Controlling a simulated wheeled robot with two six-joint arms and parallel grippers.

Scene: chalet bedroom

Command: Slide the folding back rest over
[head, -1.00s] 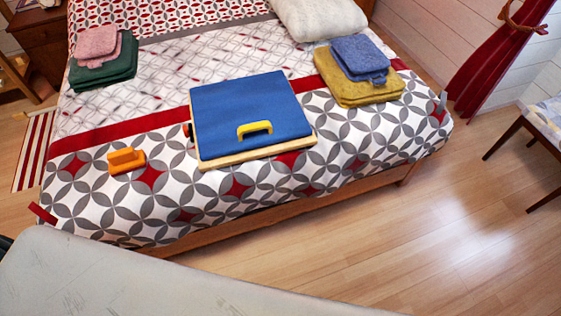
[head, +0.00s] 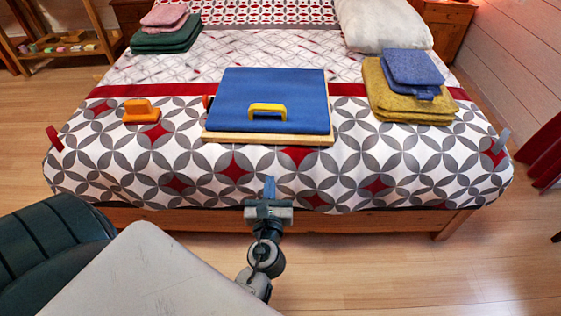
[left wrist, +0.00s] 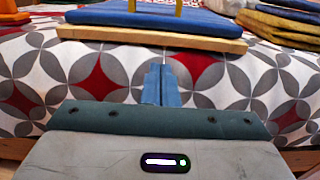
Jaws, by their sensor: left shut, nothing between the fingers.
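The folding back rest is a blue padded panel (head: 285,88) lying flat on a pale wooden base (head: 225,138), near the foot of the bed. A yellow handle (head: 267,111) stands on its front part. In the left wrist view the blue panel (left wrist: 115,16) and the wooden base edge (left wrist: 150,38) show at the top. My left gripper (head: 270,186) is at the front edge of the bed, short of the base and apart from it. Its blue fingers (left wrist: 162,84) are closed together with nothing between them. My right gripper is not in view.
An orange handled block (head: 141,112) sits left of the back rest on the patterned bedspread (head: 110,165). Folded yellow towels (head: 400,105) with blue ones on top lie to the right. Green and pink towels (head: 165,38) and a white pillow (head: 383,25) are farther back.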

